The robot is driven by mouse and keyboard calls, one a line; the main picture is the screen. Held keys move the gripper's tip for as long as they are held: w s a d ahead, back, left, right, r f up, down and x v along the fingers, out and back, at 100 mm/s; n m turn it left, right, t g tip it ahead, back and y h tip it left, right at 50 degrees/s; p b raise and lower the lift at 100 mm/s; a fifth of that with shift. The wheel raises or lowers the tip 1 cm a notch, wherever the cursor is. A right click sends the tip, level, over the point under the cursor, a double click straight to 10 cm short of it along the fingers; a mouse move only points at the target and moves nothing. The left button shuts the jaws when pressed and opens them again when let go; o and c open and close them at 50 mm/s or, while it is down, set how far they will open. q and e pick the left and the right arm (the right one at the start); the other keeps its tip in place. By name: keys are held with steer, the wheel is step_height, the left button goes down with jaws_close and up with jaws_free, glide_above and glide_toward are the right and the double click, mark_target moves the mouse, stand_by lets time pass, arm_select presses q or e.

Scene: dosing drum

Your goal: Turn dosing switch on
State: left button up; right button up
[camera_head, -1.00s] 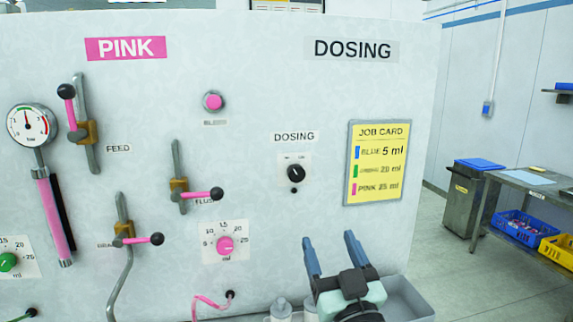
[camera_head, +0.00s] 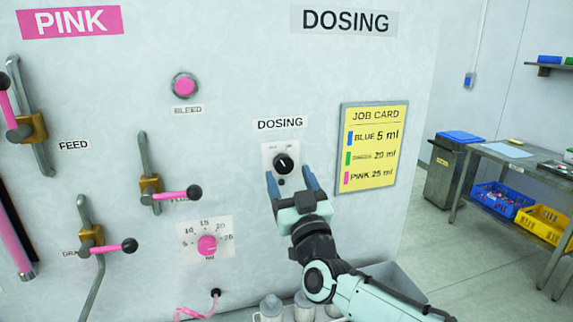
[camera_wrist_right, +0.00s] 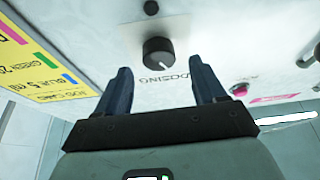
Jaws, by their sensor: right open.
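The dosing switch (camera_head: 284,164) is a round black knob on a small white plate, under the DOSING label (camera_head: 280,124) on the pale panel. Its white pointer mark points to the upper left in the head view. My right gripper (camera_head: 289,182) is open and empty, its two blue fingers just below the knob. In the right wrist view the knob (camera_wrist_right: 158,52) lies beyond the fingertips and between their lines, and I see no contact. A small dark round part (camera_wrist_right: 151,7) sits near the knob. My left gripper is not in view.
The yellow job card (camera_head: 368,146) is on the panel to the right. The pink dial (camera_head: 207,245), flush lever (camera_head: 178,194) and bleed button (camera_head: 184,86) are to the left. Bottles (camera_head: 271,308) stand below the arm. A table (camera_head: 510,160) is at the far right.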

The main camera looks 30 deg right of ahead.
mark_target(285, 166)
steer(key=shift+p+x, duration=0.3)
steer(key=shift+x, duration=1.25)
steer(key=shift+c, duration=0.4)
steer(key=c, duration=1)
